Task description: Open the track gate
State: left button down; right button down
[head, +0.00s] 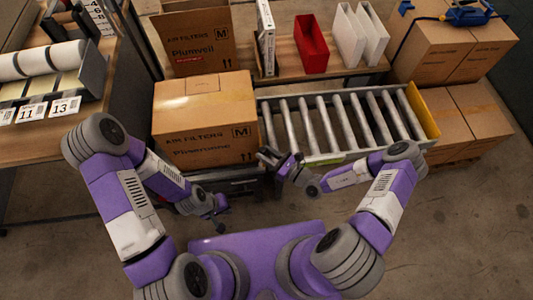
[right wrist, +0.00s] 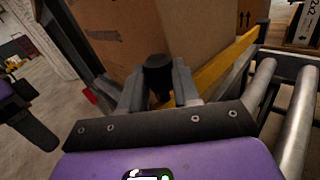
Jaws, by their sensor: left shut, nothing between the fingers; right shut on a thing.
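A yellow bar (right wrist: 215,66), which looks like the track gate, runs between a cardboard box and metal rollers in the right wrist view. In the head view I cannot make it out beside the box. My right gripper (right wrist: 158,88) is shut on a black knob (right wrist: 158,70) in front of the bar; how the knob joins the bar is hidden. In the head view the right gripper (head: 268,157) is at the box's lower right corner, by the track's left end. My left gripper (head: 221,226) is shut and empty, low in front of the box, apart from it.
The "Pineronne" air filter box (head: 205,115) stands left of the roller track (head: 340,120), which has a yellow end plate (head: 422,108). A shelf behind holds a red bin (head: 311,43) and white holders. Boxes (head: 480,115) stand at right. A workbench (head: 60,145) is at left.

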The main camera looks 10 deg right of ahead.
aim_at(258, 139)
jog(key=shift+m+g+h, duration=0.4)
jog(key=shift+m, duration=0.1)
jog(key=r+p, duration=0.1)
jog(key=p, duration=0.1)
jog(key=w+r+p, duration=0.1)
jog(key=r+p, duration=0.3)
jog(key=p, duration=0.1)
jog(key=shift+w+r, duration=0.25)
jog(key=shift+w, duration=0.05)
jog(key=c, duration=0.8)
grip_release()
jog(key=v, duration=0.7)
jog(key=shift+s+d+p, duration=0.25)
jog(key=shift+p, duration=0.1)
